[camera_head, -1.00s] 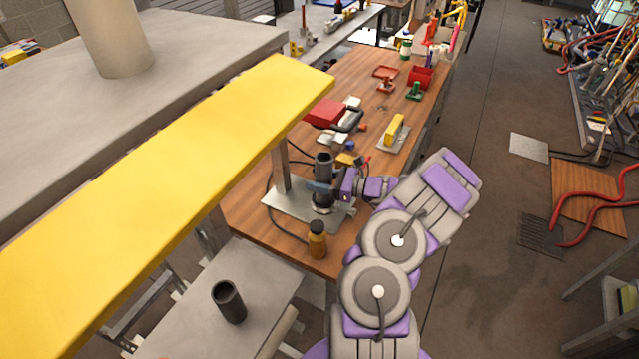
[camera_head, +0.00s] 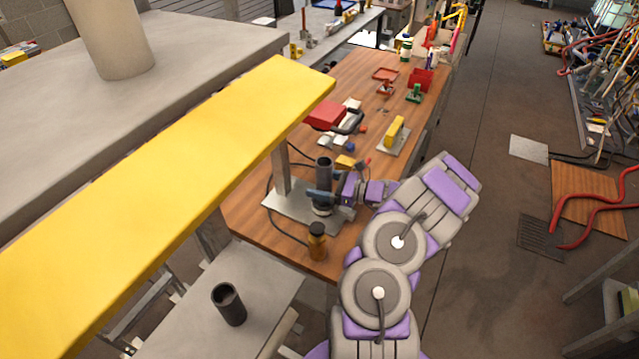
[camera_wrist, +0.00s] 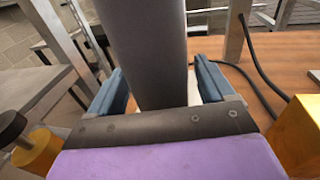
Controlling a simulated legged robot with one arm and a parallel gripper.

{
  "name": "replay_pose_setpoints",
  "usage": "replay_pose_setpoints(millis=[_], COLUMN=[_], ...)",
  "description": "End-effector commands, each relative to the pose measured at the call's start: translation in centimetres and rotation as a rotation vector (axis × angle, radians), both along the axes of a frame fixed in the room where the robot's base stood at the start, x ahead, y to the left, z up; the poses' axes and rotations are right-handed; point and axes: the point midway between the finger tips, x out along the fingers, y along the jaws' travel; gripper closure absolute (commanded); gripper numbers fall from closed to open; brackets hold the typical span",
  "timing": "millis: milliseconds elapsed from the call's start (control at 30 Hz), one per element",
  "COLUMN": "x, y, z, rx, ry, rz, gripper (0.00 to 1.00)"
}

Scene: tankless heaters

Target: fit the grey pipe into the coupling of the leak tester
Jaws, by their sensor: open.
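A dark grey pipe (camera_head: 323,171) stands upright on the leak tester on the wooden bench. Its foot is at the light-coloured coupling (camera_head: 322,209) above the tester's metal plate (camera_head: 284,205); how deep it sits I cannot tell. My gripper (camera_head: 318,191) is at the pipe's lower part, coming from the right. In the wrist view the pipe (camera_wrist: 150,45) rises between the two blue fingers of my open gripper (camera_wrist: 160,88), with a visible gap on the right side. The pipe's lower end is hidden behind the gripper body there.
A metal post (camera_head: 281,168) rises behind the pipe. A yellow beam (camera_head: 170,165) crosses the left. Another dark tube (camera_head: 228,303) stands on a grey table. A red case (camera_head: 325,114) lies farther back.

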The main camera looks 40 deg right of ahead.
Motion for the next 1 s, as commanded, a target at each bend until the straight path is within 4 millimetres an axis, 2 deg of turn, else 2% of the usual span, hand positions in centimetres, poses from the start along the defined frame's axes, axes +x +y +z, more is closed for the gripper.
replay_pose_setpoints(millis=[400,600,733,1000], x=[-6.4,-8.7,-9.5,-9.6], y=[-4.5,-5.9,-6.3,-6.4], z=[0.5,0.6,0.6,0.5], rx=[-0.002,0.0,-0.001,0.0], ry=[0.001,-0.001,-0.001,0.0], rz=[-0.006,-0.003,-0.002,-0.001], gripper=[0.18,0.18,0.18,0.18])
